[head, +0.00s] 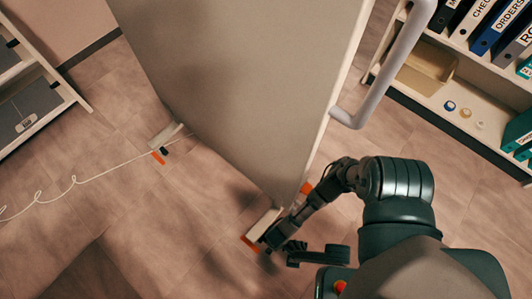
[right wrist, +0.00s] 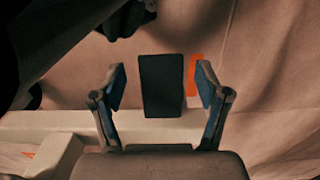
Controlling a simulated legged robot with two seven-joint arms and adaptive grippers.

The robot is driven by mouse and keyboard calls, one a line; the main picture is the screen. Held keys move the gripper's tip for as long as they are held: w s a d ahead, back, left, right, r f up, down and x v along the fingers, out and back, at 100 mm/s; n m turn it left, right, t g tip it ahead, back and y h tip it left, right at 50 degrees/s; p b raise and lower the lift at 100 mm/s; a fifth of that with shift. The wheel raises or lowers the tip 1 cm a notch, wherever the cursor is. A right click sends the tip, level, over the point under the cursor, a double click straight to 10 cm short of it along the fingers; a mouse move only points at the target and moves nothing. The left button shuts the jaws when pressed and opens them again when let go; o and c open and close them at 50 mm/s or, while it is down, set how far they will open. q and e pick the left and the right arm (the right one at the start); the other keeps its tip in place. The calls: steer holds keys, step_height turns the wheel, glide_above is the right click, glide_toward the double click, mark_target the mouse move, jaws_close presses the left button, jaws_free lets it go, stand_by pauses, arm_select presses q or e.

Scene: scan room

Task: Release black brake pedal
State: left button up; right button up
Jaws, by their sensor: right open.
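The black brake pedal (right wrist: 162,86) is a dark upright rectangle in the right wrist view, with an orange pedal (right wrist: 194,72) just to its right. My right gripper (right wrist: 160,70) is open, one finger on each side of the black pedal, with visible gaps. In the head view my right gripper (head: 274,240) is low at the near foot of a large pale panel unit (head: 235,75). An orange pedal (head: 249,244) shows there, but the black pedal is hard to separate from the dark gripper. My left gripper is not in view.
The unit's far foot has another orange pedal (head: 158,157). A white handle (head: 378,85) sticks out on the unit's right side. A binder shelf (head: 465,105) stands at right, another shelf (head: 50,85) at left. A coiled white cable (head: 100,174) lies on the floor.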

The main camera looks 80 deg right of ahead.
steer(key=shift+f, duration=0.35)
steer(key=shift+w, duration=0.1)
